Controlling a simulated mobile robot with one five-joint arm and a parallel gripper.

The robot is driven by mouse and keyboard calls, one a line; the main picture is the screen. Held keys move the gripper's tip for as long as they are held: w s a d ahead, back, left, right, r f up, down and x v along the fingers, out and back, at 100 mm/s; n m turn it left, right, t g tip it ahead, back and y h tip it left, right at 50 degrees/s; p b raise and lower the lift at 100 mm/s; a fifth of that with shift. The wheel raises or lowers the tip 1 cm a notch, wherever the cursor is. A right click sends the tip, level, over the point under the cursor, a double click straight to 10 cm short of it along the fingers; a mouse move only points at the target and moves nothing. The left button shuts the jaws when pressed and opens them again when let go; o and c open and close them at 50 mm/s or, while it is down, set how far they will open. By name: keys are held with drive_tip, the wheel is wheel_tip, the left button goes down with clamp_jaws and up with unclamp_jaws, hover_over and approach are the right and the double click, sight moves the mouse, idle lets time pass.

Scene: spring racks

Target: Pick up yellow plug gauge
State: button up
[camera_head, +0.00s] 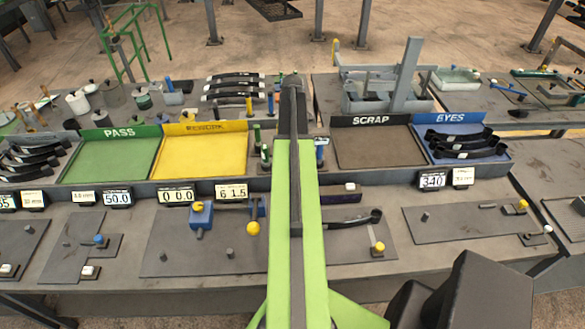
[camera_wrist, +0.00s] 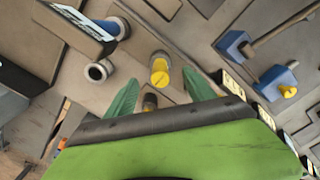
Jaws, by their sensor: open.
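In the wrist view, the yellow plug gauge (camera_wrist: 159,70) shows as a short yellow-topped cylinder on the grey surface. It lies just beyond and between the green fingers of my gripper (camera_wrist: 160,88), which are spread apart with nothing held. I see no contact. A smaller dark piece with a yellowish part (camera_wrist: 150,102) shows close to the gripper's body. In the head view, a yellow upright piece (camera_head: 249,105) stands behind the yellow tray, left of my arm; I cannot tell if it is the same gauge. The fingertips cannot be made out there.
In the wrist view, a blue piece (camera_wrist: 118,25) and a pale ring-ended piece (camera_wrist: 99,71) lie to the left; a blue fixture (camera_wrist: 275,82) is at right. The head view shows a green PASS tray (camera_head: 108,160), yellow tray (camera_head: 202,157), SCRAP tray (camera_head: 378,152) and blue EYES tray (camera_head: 500,137).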

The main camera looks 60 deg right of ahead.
wheel_tip(320, 180, down, 2)
drive_tip(key=shift+s+r, duration=0.1)
wheel_tip(320, 180, down, 5)
drive_tip(key=b, duration=0.5)
drive_tip(key=shift+s+f+b, duration=0.1)
drive_tip(key=shift+f+b, duration=0.1)
drive_tip(key=shift+b, duration=0.2)
drive_tip(key=shift+r, duration=0.2)
drive_tip(key=c, duration=1.4)
